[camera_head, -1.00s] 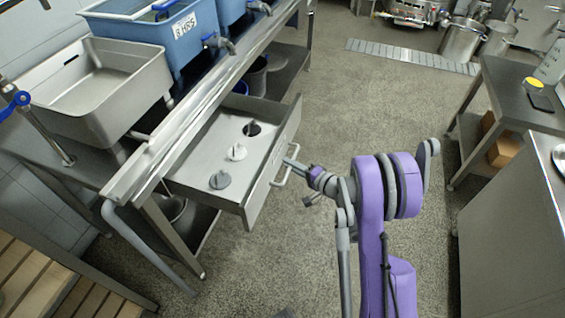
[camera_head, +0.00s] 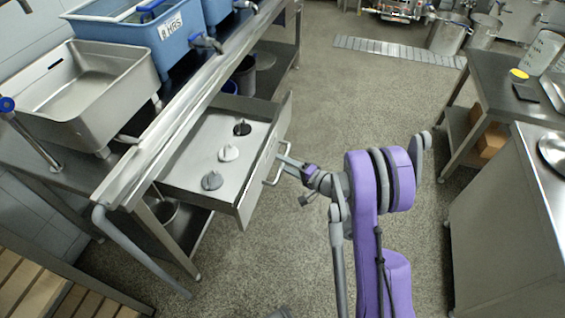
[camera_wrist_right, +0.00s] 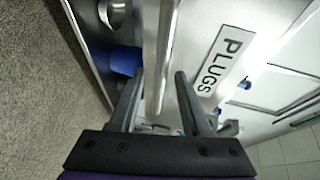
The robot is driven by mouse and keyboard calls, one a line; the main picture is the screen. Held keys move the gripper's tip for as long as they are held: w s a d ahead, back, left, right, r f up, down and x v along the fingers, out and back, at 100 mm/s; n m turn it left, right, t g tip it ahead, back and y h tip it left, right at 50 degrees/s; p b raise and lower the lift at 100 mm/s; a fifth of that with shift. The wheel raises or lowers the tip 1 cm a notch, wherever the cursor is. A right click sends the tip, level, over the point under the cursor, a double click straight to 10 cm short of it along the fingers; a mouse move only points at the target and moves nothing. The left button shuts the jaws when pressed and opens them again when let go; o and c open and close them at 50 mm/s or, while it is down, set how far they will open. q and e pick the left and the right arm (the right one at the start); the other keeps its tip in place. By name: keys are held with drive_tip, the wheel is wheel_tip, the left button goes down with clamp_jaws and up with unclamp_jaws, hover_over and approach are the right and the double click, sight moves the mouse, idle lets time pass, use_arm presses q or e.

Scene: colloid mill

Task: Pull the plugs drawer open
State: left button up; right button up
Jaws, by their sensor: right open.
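The drawer (camera_head: 262,186) stands open under the bench at left, pulled out to the right, with three round plugs inside: a dark grey (camera_head: 212,181), a white (camera_head: 229,153) and a black one (camera_head: 242,127). Its front has a bar handle (camera_head: 275,172). In the right wrist view the drawer front carries a PLUGS label (camera_wrist_right: 222,61), and the handle bar (camera_wrist_right: 163,50) runs up between the fingers. My right gripper (camera_head: 284,160) is open at the handle, its fingers (camera_wrist_right: 160,100) either side of the bar. Contact cannot be told. My left gripper is out of view.
A steel sink (camera_head: 85,90) and blue tubs (camera_head: 165,40) sit on the bench above the drawer. Wooden slats (camera_head: 40,285) are at lower left. A steel cabinet (camera_head: 505,220) and table (camera_head: 495,85) stand at right. The floor between is clear.

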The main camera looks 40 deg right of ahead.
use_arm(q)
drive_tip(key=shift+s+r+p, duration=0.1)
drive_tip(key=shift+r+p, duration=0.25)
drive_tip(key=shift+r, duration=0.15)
use_arm(e)
drive_tip(key=v, duration=1)
